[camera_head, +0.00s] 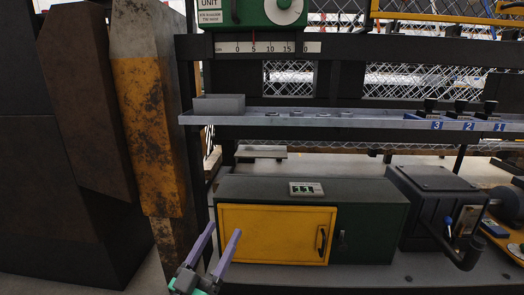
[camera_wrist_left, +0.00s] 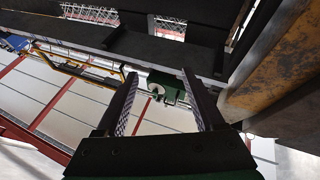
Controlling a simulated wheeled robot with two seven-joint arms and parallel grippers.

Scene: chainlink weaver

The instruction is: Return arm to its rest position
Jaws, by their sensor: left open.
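My left gripper (camera_head: 217,246) is at the bottom of the head view, with two purple fingers apart and nothing between them. It is in front of the left end of a green cabinet with a yellow door (camera_head: 272,234). In the left wrist view its two dark fingers (camera_wrist_left: 160,88) stand apart and empty, and a green unit with a dial (camera_wrist_left: 174,88) shows between them in the background. My right gripper is in neither view.
A worn yellow post (camera_head: 146,120) stands left of the gripper. A grey shelf (camera_head: 330,119) runs above the cabinet, with numbered black pieces (camera_head: 464,117) at its right. A dark machine (camera_head: 437,205) stands right of the cabinet. A green unit with a dial (camera_head: 262,12) is overhead.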

